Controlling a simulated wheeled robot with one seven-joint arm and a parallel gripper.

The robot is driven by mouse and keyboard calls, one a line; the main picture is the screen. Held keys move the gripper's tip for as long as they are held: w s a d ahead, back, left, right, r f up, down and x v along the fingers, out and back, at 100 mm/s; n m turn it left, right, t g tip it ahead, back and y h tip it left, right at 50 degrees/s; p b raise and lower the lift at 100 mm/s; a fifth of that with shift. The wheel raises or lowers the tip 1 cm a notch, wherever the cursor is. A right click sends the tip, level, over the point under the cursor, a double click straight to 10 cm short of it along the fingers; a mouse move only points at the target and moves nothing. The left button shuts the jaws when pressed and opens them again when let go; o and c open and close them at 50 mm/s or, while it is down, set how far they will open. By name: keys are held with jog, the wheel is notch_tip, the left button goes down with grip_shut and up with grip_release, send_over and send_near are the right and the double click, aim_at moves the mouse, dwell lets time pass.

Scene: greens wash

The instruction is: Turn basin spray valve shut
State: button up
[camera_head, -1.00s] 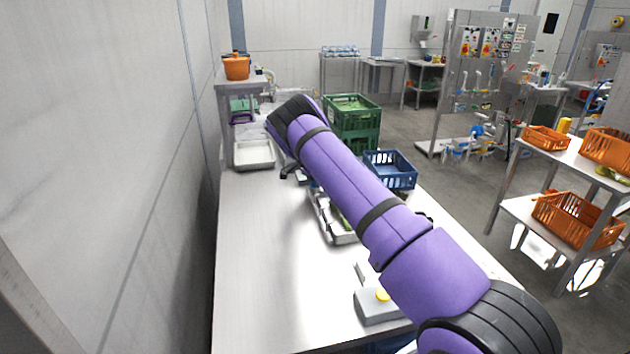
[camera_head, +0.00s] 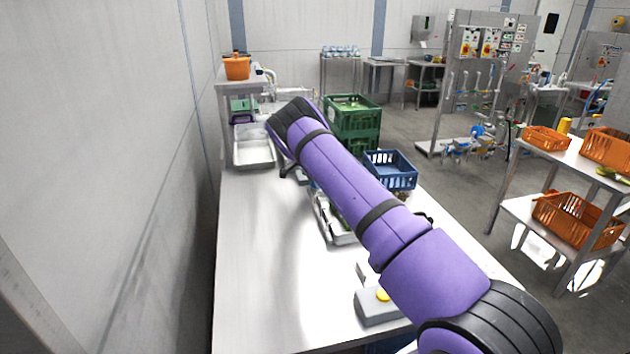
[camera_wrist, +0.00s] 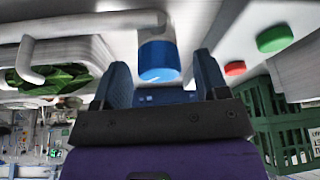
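The blue valve knob (camera_wrist: 158,62) with a pale collar shows at the upper middle of the wrist view. My gripper (camera_wrist: 163,78) is open. Its two dark blue fingers stand apart on either side of the knob, with gaps visible; I cannot tell whether either touches it. A basin with dark green leaves (camera_wrist: 62,78) and a curved metal pipe (camera_wrist: 90,24) lie at the left of the wrist view. In the head view my purple arm reaches toward the far end of the steel table and hides the valve and most of the gripper.
A green button (camera_wrist: 275,39) and red button (camera_wrist: 235,68) sit right of the knob. Green crates (camera_head: 352,118) and a blue crate (camera_head: 390,170) stand right of my arm. A metal tray (camera_head: 254,149) lies left of the wrist. The table's near left (camera_head: 265,260) is clear.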

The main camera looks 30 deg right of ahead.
jog(key=v, duration=1)
jog(key=shift+a+r, duration=0.2)
jog(key=shift+r, duration=0.1)
